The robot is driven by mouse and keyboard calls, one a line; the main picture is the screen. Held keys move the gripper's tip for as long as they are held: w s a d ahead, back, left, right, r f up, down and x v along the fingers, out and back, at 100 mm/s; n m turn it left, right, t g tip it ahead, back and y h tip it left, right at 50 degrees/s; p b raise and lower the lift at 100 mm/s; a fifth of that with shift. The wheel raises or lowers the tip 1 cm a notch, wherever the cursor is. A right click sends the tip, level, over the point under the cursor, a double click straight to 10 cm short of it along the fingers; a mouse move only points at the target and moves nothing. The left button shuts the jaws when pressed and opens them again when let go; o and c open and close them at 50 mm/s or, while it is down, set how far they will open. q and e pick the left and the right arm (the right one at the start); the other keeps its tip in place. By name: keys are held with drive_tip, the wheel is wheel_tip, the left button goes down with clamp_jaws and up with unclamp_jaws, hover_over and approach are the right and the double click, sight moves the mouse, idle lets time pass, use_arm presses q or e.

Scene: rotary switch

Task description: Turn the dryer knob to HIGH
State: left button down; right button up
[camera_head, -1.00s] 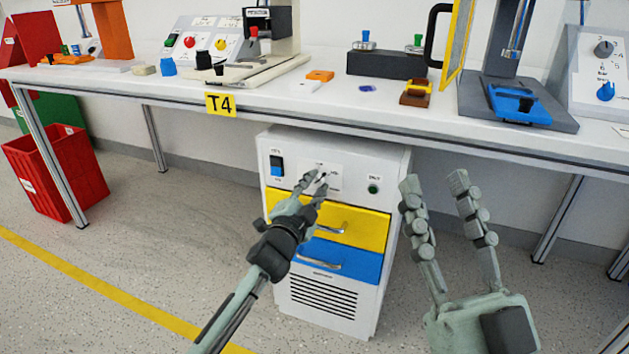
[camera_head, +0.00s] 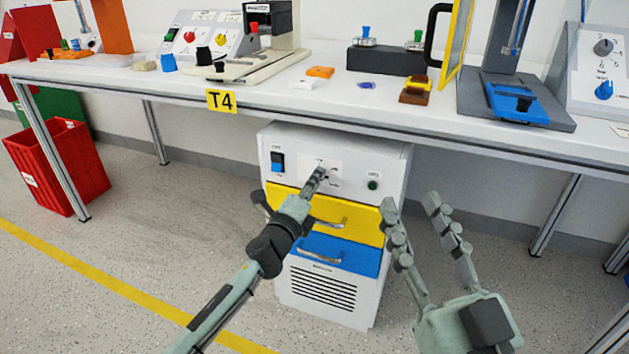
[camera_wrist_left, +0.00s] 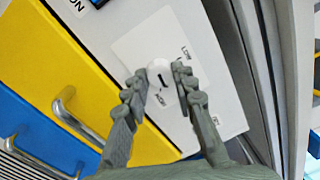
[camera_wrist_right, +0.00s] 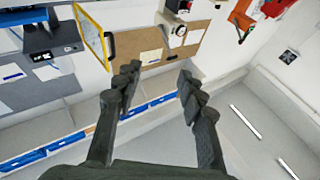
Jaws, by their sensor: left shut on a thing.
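The dryer is a white cabinet (camera_head: 395,160) under the table, with a label plate on its upper front. Its pale round knob (camera_wrist_left: 158,67) shows in the left wrist view, with a dark mark on it and LOW printed nearby. In the head view the fingers hide most of the knob. My right gripper (camera_head: 411,202) is open and empty, in front of the cabinet's right side.
A rocker switch (camera_head: 278,162) and a green button (camera_head: 373,185) flank the plate. Below are a yellow drawer (camera_head: 365,225) and a blue drawer (camera_head: 355,258) with protruding handles. The table edge (camera_head: 330,118) runs above. A red bin (camera_head: 62,170) stands at left.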

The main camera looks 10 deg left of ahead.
use_arm(q)
drive_tip(key=shift+m+h+p, duration=0.3)
drive_tip(key=shift+m+p, duration=0.05)
drive_tip(key=shift+m, duration=1.95)
use_arm(e)
drive_tip(key=shift+g+h, duration=0.6)
drive_tip(key=shift+g, duration=0.3)
drive_tip(key=shift+w+d+f, duration=0.15)
drive_tip(key=shift+w+f, duration=0.1)
drive_tip(key=shift+f, duration=0.4)
drive_tip(key=shift+w+d+f, duration=0.15)
drive_tip(key=shift+w+f, duration=0.05)
drive_tip(key=shift+f, duration=0.45)
drive_tip(key=shift+w+d+f, duration=0.15)
drive_tip(key=shift+w+f, duration=0.1)
drive_tip(key=shift+f, duration=0.4)
use_arm(q)
drive_tip(key=c, duration=1.2)
unclamp_jaws()
use_arm(e)
drive_tip(key=shift+f, duration=0.1)
use_arm(q)
drive_tip(key=v, duration=1.2)
drive_tip(key=shift+r, duration=0.15)
